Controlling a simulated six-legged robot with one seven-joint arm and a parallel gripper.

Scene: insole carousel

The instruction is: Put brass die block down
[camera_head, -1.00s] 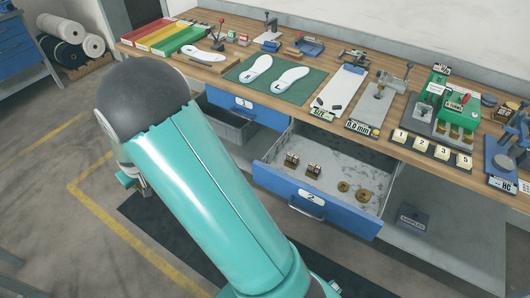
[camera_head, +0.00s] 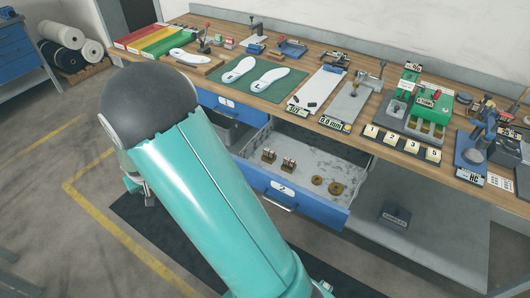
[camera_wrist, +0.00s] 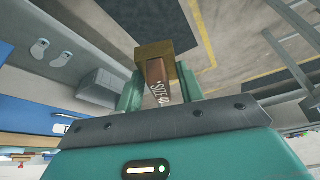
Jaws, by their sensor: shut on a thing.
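In the wrist view, the brass die block (camera_wrist: 153,49) has a brass top and a brown face with "SIZE" lettering. My gripper (camera_wrist: 159,86) is shut on it, with a green finger on each side, and the block is held clear above the floor. In the head view, my teal arm hides most of the gripper and the block. An open blue drawer (camera_head: 318,211) marked 2 holds two small brown-and-brass blocks (camera_head: 288,164) and two brass discs (camera_head: 335,188) on its grey bottom.
The wooden bench (camera_head: 395,158) above the drawer carries a green mat (camera_head: 231,90) with white insoles, a green press (camera_head: 433,108), numbered tiles (camera_head: 391,139) and blue fixtures. The drawer's middle has bare room.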

